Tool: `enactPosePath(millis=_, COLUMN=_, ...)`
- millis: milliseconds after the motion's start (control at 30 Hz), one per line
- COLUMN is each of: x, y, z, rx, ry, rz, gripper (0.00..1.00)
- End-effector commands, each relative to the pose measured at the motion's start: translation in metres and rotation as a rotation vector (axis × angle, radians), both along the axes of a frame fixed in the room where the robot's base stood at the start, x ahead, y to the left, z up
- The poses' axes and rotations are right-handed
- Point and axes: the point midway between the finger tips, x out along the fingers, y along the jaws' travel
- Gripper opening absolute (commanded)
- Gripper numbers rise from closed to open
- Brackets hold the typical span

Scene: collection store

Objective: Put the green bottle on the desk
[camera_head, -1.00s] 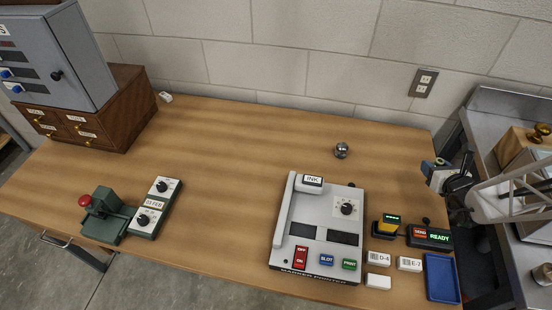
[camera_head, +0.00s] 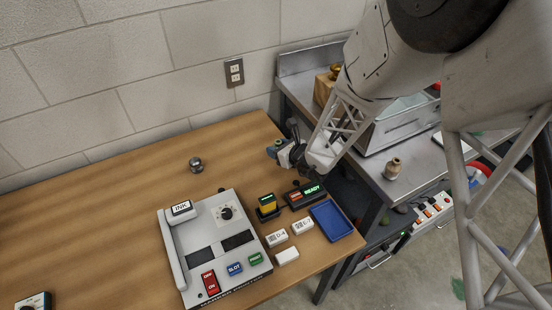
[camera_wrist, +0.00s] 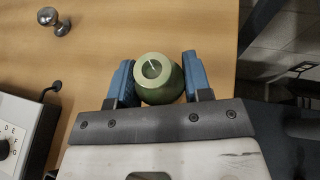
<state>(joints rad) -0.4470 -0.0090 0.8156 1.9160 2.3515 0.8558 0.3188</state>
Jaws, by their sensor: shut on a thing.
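The green bottle (camera_wrist: 158,85) is held between the two blue fingers of my gripper (camera_wrist: 160,82) in the wrist view, with its round top facing the camera. In the head view my gripper (camera_head: 283,152) is at the right back edge of the wooden desk (camera_head: 120,195), and a small bit of green (camera_head: 279,143) shows between the fingers. The desk surface also lies behind the bottle in the wrist view (camera_wrist: 110,35). I cannot tell whether the bottle's base touches the desk.
A metal knob-like object (camera_head: 196,164) stands on the desk. A metal bench (camera_head: 400,180) adjoins on the right.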

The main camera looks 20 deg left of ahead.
Motion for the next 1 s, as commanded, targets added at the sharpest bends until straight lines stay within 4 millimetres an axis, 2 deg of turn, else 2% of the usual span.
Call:
enactPosePath(millis=133, x=0.0, y=0.0, z=-0.011, rx=0.0, ry=-0.001, rz=0.0, gripper=0.19)
enactPosePath(millis=567, x=0.0, y=0.0, z=-0.015, rx=0.0, ry=0.0, rz=0.0, gripper=0.19)
enactPosePath(millis=800, x=0.0, y=0.0, z=-0.038, rx=-0.001, ry=0.001, rz=0.001, gripper=0.19)
enactPosePath(millis=1000, x=0.0, y=0.0, z=-0.049, rx=0.0, ry=0.0, rz=0.0, gripper=0.19)
